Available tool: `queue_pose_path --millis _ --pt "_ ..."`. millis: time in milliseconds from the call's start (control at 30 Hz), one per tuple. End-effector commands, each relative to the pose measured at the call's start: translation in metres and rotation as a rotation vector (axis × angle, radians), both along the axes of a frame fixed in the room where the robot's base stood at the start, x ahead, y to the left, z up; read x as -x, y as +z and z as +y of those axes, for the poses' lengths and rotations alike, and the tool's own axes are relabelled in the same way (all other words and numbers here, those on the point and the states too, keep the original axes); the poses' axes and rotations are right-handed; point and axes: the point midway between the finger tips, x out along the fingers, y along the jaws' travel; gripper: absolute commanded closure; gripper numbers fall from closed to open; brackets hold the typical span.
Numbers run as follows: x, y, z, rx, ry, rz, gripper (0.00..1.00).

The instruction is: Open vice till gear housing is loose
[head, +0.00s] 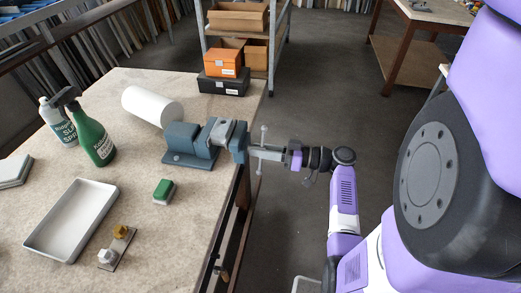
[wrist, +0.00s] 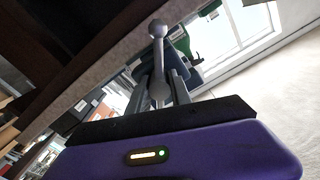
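The blue-grey vice (head: 190,155) is fixed at the right edge of the bench. A grey metal block, seemingly the gear housing (head: 222,132), sits at its jaws; whether it touches both jaws is unclear. The vice's handle bar (head: 263,135) stands roughly upright on the right side, beyond the bench edge. My gripper (head: 262,153) reaches in from the right, with its fingers at the bar. In the wrist view the ball-ended bar (wrist: 158,55) runs between the two fingers of my gripper (wrist: 160,82). Whether they press on it is not clear.
A white roll (head: 150,105), a green spray bottle (head: 93,137), a green-topped block (head: 164,190) and a white tray (head: 72,222) are on the bench (head: 190,235). Orange and black boxes (head: 222,72) stand behind the vice. Open floor lies right of the bench.

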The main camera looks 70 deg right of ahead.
Motion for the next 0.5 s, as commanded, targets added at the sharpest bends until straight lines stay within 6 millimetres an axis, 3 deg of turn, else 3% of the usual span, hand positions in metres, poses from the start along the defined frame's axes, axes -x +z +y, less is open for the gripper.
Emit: queue_pose_path --millis 33,100,500 --pt "0.0001 0.0001 -0.0001 0.000 0.000 0.000 0.89" --pt "0.0002 0.0001 -0.0001 0.000 -0.001 0.000 1.00" --pt "0.0005 0.0002 -0.0003 0.000 -0.001 0.000 1.00"
